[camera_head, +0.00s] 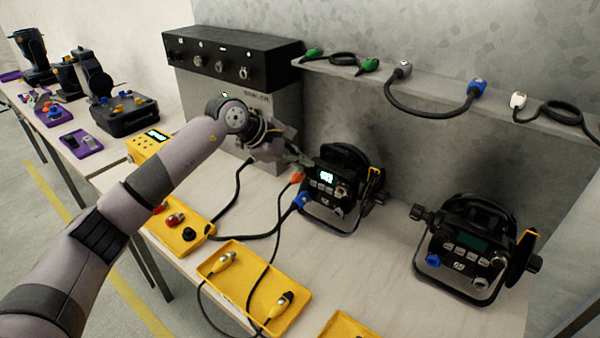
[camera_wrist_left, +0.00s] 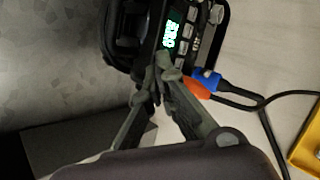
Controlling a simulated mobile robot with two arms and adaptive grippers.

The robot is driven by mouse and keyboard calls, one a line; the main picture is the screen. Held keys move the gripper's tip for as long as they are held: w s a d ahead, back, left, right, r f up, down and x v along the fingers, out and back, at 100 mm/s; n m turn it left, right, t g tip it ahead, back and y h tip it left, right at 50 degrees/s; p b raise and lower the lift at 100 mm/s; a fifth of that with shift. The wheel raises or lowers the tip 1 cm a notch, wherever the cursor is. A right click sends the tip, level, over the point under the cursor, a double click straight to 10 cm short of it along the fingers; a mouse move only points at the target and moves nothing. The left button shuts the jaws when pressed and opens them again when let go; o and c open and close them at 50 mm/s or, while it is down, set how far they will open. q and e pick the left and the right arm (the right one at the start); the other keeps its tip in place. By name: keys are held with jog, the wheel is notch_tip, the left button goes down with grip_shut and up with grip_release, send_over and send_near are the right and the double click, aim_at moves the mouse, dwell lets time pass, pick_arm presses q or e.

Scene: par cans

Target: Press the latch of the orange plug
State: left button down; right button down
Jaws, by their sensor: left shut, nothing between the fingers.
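The orange plug (camera_head: 297,177) sits at the left side of the lit par can (camera_head: 345,170), above a blue plug (camera_head: 302,200). In the left wrist view the orange plug (camera_wrist_left: 197,88) shows just right of my fingertips, beside the blue plug (camera_wrist_left: 207,78). Its latch is too small or hidden to make out. My left gripper (camera_head: 304,160) is shut and empty, with its tips close to the orange plug and the can's front panel. In the left wrist view the fingertips (camera_wrist_left: 163,76) are together; I cannot tell whether they touch the plug. My right gripper is not in view.
A second par can (camera_head: 470,250) stands to the right with a dark display. Yellow trays (camera_head: 223,293) with cable ends lie at the front. A black-topped box (camera_head: 235,62) stands behind my arm. A shelf (camera_head: 440,92) holds cables along the wall.

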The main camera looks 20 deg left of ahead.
aim_at(300, 172)
pick_arm(q)
jog(key=shift+f+b, duration=0.4)
jog(key=shift+f, duration=0.05)
dwell(0.6)
jog(key=shift+r, duration=0.1)
jog(key=shift+r+p, duration=0.4)
jog(key=shift+r, duration=0.3)
jog(key=shift+r+p, duration=1.4)
jog(key=shift+r, duration=1.15)
jog(key=shift+f, duration=0.1)
